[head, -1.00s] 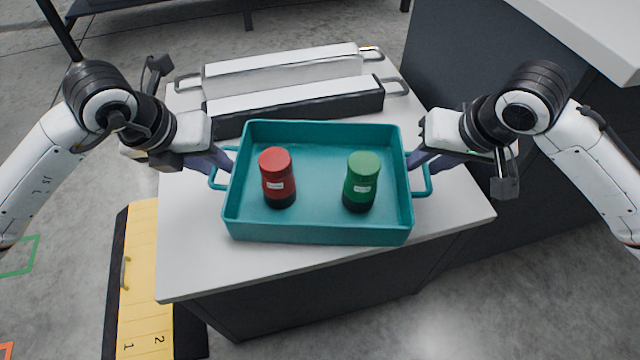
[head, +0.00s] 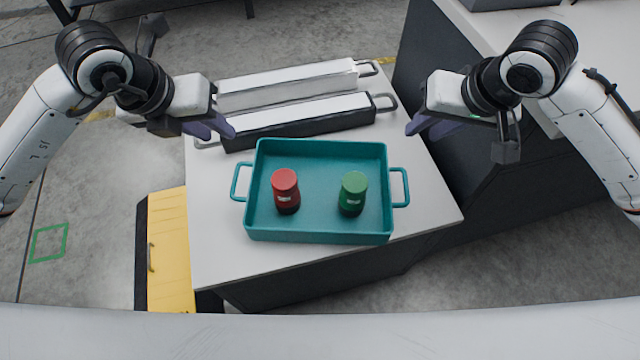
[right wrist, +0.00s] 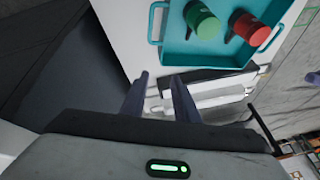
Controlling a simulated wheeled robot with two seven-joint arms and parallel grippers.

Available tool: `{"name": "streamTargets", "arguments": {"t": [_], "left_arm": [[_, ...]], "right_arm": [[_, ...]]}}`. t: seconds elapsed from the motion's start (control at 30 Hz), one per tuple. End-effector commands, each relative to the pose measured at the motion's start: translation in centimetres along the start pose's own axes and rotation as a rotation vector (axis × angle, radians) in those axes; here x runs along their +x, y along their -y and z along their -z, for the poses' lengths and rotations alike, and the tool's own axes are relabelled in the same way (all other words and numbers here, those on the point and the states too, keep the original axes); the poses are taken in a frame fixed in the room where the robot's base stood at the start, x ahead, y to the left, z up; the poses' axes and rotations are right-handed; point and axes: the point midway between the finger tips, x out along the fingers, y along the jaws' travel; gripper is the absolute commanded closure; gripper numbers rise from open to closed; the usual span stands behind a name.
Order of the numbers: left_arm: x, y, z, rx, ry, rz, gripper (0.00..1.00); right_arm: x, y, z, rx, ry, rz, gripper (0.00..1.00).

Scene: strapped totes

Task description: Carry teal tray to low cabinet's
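The teal tray (head: 320,232) rests on the white top of a low cabinet (head: 225,255), with a handle at each side. A red jar (head: 286,190) stands upright in its left half and a green jar (head: 352,193) in its right half. My left gripper (head: 222,130) is open and empty, above and behind the tray's left handle. My right gripper (head: 425,125) is open and empty, above and behind the right handle. In the right wrist view the two fingers (right wrist: 160,98) are apart with nothing between them, and the tray (right wrist: 205,55) is beyond them.
Behind the tray lie a white-topped dark case (head: 300,122) and a grey-white case (head: 285,88) with handles. A yellow panel (head: 170,250) is on the floor at left. A taller dark counter (head: 450,110) stands at right. A pale edge crosses the bottom.

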Motion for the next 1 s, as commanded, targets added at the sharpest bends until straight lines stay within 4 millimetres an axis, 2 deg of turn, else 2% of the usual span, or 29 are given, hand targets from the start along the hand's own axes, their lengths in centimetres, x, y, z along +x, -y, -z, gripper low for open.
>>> {"name": "streamTargets", "arguments": {"t": [0.03, 0.6, 0.8, 1.0], "left_arm": [[-1.6, 0.3, -0.7, 0.000, 0.000, 0.000, 0.72], [-10.1, 2.1, -4.2, 0.000, 0.000, 0.000, 0.72], [-11.4, 2.4, -4.7, 0.000, 0.000, 0.000, 0.72], [-11.3, 2.3, -4.7, 0.000, 0.000, 0.000, 0.72]], "right_arm": [[-1.6, 0.3, 0.7, 0.000, 0.000, 0.000, 0.72], [-10.1, 2.1, 4.2, 0.000, 0.000, 0.000, 0.72], [-11.5, 2.4, 4.7, 0.000, 0.000, 0.000, 0.72], [-13.5, 2.3, 4.8, -0.001, -0.004, 0.001, 0.72]]}}
